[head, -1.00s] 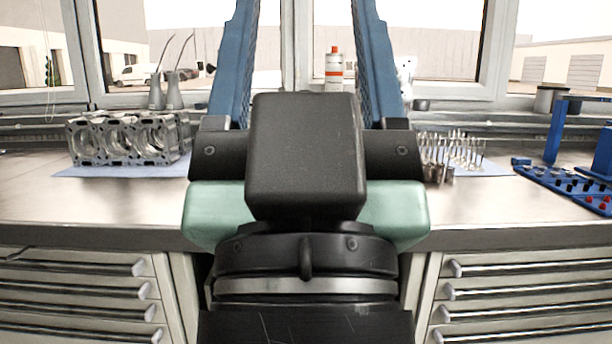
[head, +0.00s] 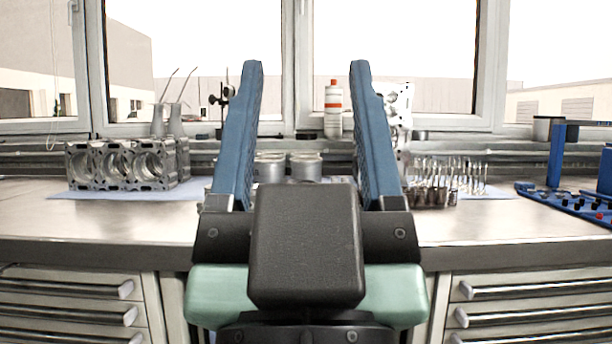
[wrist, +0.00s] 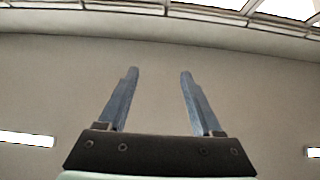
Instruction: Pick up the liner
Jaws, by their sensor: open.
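Silver cylinders that look like liners, one of them this liner (head: 306,167), stand on the bench at the back, seen between my fingers in the head view. Their lower parts are hidden behind my gripper. My gripper (head: 306,75) is open and empty, with its two blue fingers pointing up in front of the bench. In the wrist view my gripper (wrist: 158,72) has both fingers apart with only a plain wall or ceiling surface behind them, and no liner shows there.
An engine block (head: 120,165) stands on a blue mat at the left. Several valves (head: 450,178) stand upright at the right, near a blue tool rack (head: 565,200). A white and orange bottle (head: 333,108) stands behind. The front bench top is clear.

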